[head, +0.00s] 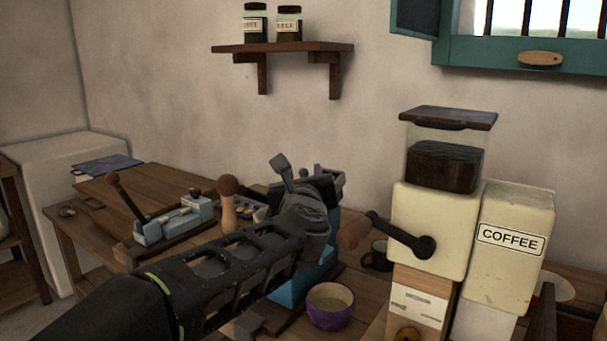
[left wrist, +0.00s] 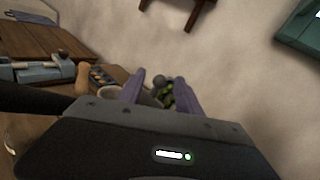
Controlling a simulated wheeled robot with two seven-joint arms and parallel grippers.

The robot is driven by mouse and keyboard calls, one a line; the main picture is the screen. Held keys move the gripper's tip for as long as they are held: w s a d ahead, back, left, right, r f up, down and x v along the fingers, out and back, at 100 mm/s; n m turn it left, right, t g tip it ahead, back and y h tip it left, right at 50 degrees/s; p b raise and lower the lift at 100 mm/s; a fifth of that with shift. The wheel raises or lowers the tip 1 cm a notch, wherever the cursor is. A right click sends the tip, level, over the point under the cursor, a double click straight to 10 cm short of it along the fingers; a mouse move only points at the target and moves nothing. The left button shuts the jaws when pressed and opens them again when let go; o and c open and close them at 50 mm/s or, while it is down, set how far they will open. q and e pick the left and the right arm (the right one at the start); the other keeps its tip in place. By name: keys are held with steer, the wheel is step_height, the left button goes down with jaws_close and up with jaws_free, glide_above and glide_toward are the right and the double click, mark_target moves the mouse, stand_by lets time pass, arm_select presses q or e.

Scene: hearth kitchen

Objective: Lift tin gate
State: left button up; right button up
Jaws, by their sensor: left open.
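A cream tin (head: 512,250) with a COFFEE label stands at the right of the head view, against the grinder. I cannot make out a separate gate on it. My left gripper (head: 316,175) is well to the left of the tin, in front of a blue device, with its fingers mostly hidden by my own wrist. In the left wrist view its two purple fingers (left wrist: 160,82) stand apart. A dark object with yellow-green spots shows between or beyond them; I cannot tell whether they touch it. The tin does not show in the wrist view. My right gripper is not in view.
The cream grinder (head: 425,225) with its crank (head: 395,235) stands between my left gripper and the tin. A purple bowl (head: 330,308) and a dark mug (head: 377,256) are near it. A wall shelf (head: 283,47) holds two jars. A blue clamp (head: 175,222) lies at left.

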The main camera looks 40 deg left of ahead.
mark_target(304, 174)
arm_select(q)
steer(key=v, duration=0.6)
steer(key=shift+s, duration=0.2)
steer(key=shift+d, duration=0.1)
